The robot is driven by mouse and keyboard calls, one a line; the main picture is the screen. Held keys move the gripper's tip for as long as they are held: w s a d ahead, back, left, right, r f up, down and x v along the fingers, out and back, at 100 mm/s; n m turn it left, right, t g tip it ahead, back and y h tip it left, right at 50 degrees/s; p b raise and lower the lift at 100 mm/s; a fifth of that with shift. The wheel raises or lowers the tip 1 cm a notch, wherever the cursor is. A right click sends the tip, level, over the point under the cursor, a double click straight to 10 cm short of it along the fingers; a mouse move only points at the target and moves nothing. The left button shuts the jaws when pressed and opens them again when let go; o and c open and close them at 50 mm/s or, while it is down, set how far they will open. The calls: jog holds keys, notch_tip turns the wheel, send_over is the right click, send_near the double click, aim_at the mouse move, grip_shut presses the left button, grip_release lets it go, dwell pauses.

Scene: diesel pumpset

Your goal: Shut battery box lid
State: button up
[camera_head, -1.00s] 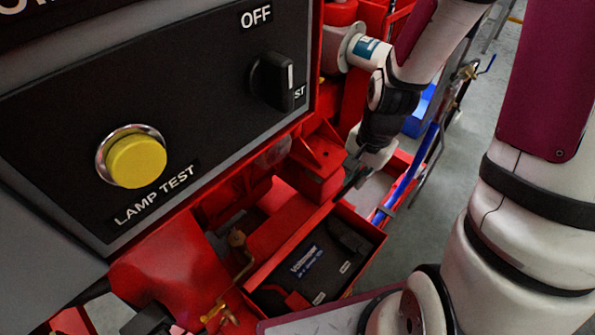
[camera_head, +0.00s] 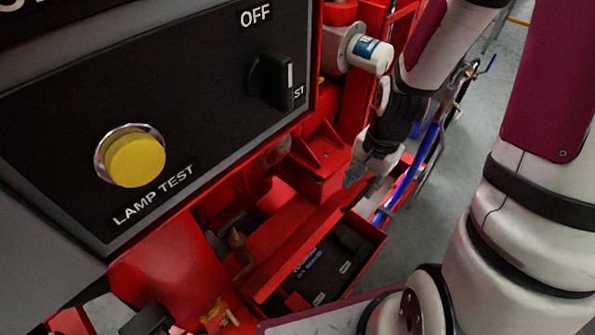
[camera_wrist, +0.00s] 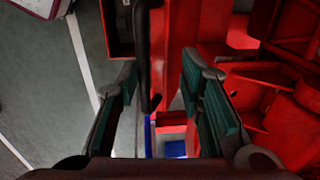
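The red battery box (camera_head: 372,246) is at the lower centre of the head view, with a dark battery (camera_head: 335,262) inside. Its red lid (camera_head: 305,240) is tilted, partly closed, and hides the battery's left part. My gripper (camera_head: 358,180) is at the lid's far end, its fingertips close to the lid; contact is unclear. In the wrist view my gripper (camera_wrist: 160,105) has its two green-padded fingers apart. A dark bar (camera_wrist: 142,60) stands ahead between them; I cannot tell what it belongs to.
The control panel (camera_head: 200,120) with a yellow button (camera_head: 135,158) fills the left. A brass-coloured fitting (camera_head: 238,255) stands left of the lid. Red frame parts (camera_head: 325,160) lie beside my gripper. Blue pipe (camera_head: 408,185) runs right of the box. Open grey floor (camera_head: 430,235) lies further right.

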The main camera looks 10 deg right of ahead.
notch_tip(320, 180, up, 9)
jog(key=s+d+p, duration=0.1)
jog(key=p, duration=0.7)
jog(key=shift+s, duration=0.35)
jog(key=s+a+r+n+t+p, duration=0.1)
jog(key=s+a+r+n+p, duration=0.1)
jog(key=s+r, duration=0.4)
jog(key=s+a+r+n+t+p, duration=0.1)
jog(key=s+r+n+p, duration=0.4)
jog(key=r, duration=1.2)
jog(key=s+a+r+n+t+p, duration=0.1)
jog(key=s+a+r+n+p, duration=0.2)
jog(key=s+r, duration=0.4)
notch_tip(320, 180, up, 5)
jog(key=shift+s+a+r+n+h+p, duration=0.1)
jog(key=shift+s+a+n+h+p, duration=0.2)
jog(key=shift+n+p, duration=0.35)
